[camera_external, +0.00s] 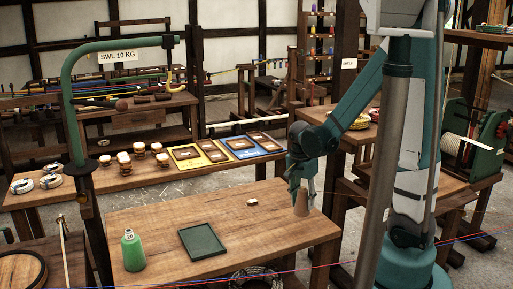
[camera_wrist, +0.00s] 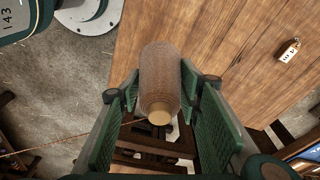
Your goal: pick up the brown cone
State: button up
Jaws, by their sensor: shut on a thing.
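The brown cone (camera_external: 302,202) is a tan, thread-wound cone near the right end of the wooden table (camera_external: 170,218) in the external view. In the wrist view the cone (camera_wrist: 160,82) lies between the two green-padded fingers, its small pale end toward the camera. My gripper (camera_external: 302,186) points down over the cone and is shut on it. In the wrist view my gripper (camera_wrist: 160,108) has a pad against each side of the cone. Whether the cone's base touches the table I cannot tell.
A dark green tray (camera_external: 202,242) and a green bottle-shaped cone (camera_external: 132,250) are on the table's left part. A small pale tag (camera_external: 252,202) lies left of my gripper. A green hook stand (camera_external: 72,110) rises at the left.

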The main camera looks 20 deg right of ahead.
aim_at(304, 192)
jog(key=shift+r+p, duration=0.3)
jog(key=shift+r, duration=1.35)
